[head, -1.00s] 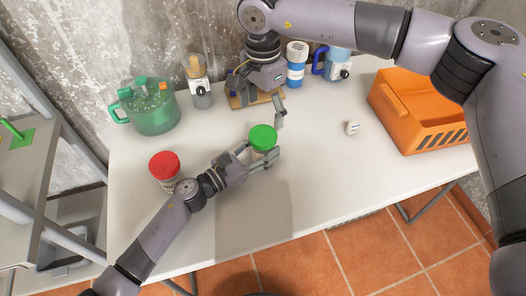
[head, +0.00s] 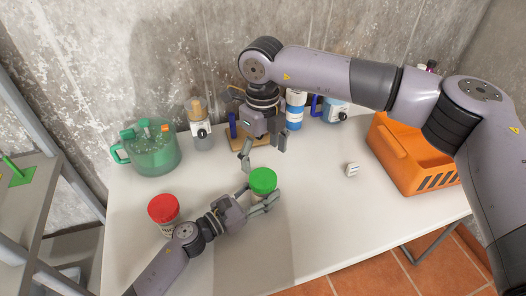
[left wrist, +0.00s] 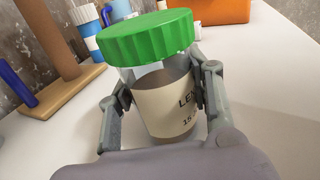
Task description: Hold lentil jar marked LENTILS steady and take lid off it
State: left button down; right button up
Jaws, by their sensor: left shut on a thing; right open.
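The lentil jar has a green ribbed lid (head: 263,180) that sits on top of it. My left gripper (head: 262,202) is shut on the jar's body, a finger on each side, and the jar stands upright on the table. The lid also shows in the left wrist view (left wrist: 147,38). My right gripper (head: 264,150) is open, pointing down, above and a little behind the lid, not touching it.
A red-lidded jar (head: 163,210) stands left of my left gripper. A green pitcher (head: 150,150), a wooden-topped bottle (head: 201,130), a wooden stand (head: 236,138) and a blue bottle (head: 295,112) line the back. An orange crate (head: 398,165) is at the right; a small white block (head: 352,169) lies before it.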

aim_at(263, 178)
jog(key=m, duration=0.8)
jog(key=shift+m, duration=0.4)
jog(key=m, duration=1)
jog(key=shift+f, duration=4.05)
